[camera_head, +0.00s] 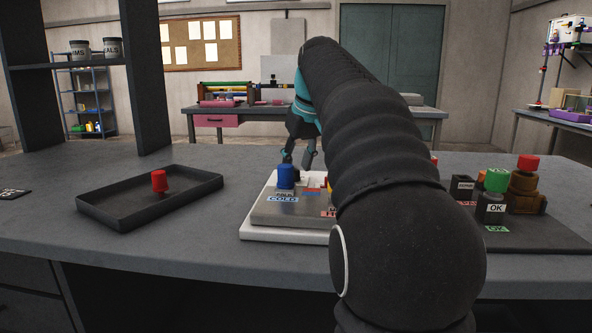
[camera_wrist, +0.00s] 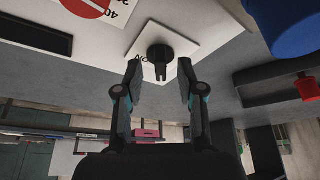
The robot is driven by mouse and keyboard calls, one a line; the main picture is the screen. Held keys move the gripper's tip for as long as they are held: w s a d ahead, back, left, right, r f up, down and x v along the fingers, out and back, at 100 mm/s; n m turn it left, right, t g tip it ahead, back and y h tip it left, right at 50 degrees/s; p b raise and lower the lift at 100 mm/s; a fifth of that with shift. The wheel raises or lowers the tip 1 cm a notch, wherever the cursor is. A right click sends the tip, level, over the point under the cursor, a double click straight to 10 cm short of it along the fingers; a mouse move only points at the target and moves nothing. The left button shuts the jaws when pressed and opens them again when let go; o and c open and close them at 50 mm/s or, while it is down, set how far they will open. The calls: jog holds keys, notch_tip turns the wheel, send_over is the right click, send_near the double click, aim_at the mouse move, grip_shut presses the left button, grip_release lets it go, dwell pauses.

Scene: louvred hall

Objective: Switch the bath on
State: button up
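The bath unit (camera_head: 258,228) is a white base with a grey top, on the bench in the middle of the head view. A blue knob (camera_head: 286,177) stands on it above a blue COLD label; my arm hides its right part. In the wrist view a black switch knob (camera_wrist: 160,55) sits on a white square plate with a partly hidden label. My gripper (camera_head: 298,160) is at the unit's far side. In the wrist view my gripper (camera_wrist: 159,68) is open, one fingertip on each side of the knob, with gaps visible. A red dial (camera_wrist: 88,6) marked 40 shows at the top edge.
A black tray (camera_head: 105,208) holding a red-topped piece (camera_head: 159,181) lies to the left. A green OK button (camera_head: 496,180) and a red-topped brown piece (camera_head: 527,178) stand on a dark mat to the right. Bare bench lies between tray and unit.

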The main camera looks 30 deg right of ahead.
jog(key=shift+x, duration=0.8)
grip_shut()
jog(key=shift+a+r+m, duration=0.1)
jog(key=shift+m, duration=0.3)
jog(key=shift+a+m+h+p, duration=0.15)
jog(key=shift+m+h+p, duration=0.3)
jog(key=shift+m, duration=0.55)
jog(key=m+h, duration=0.1)
jog(key=m, duration=0.1)
jog(key=m+h, duration=0.1)
jog(key=m, duration=0.1)
jog(key=shift+w+a+m+g, duration=0.2)
jog(key=shift+m+g, duration=0.1)
jog(key=m, duration=0.2)
jog(key=m+g+h, duration=0.1)
jog(key=m, duration=0.1)
jog(key=m+g, duration=0.1)
jog(key=m, duration=0.1)
jog(key=shift+w+a, duration=0.2)
jog(key=shift+w, duration=0.05)
jog(key=shift+m+h, duration=0.25)
jog(key=shift+m, duration=0.15)
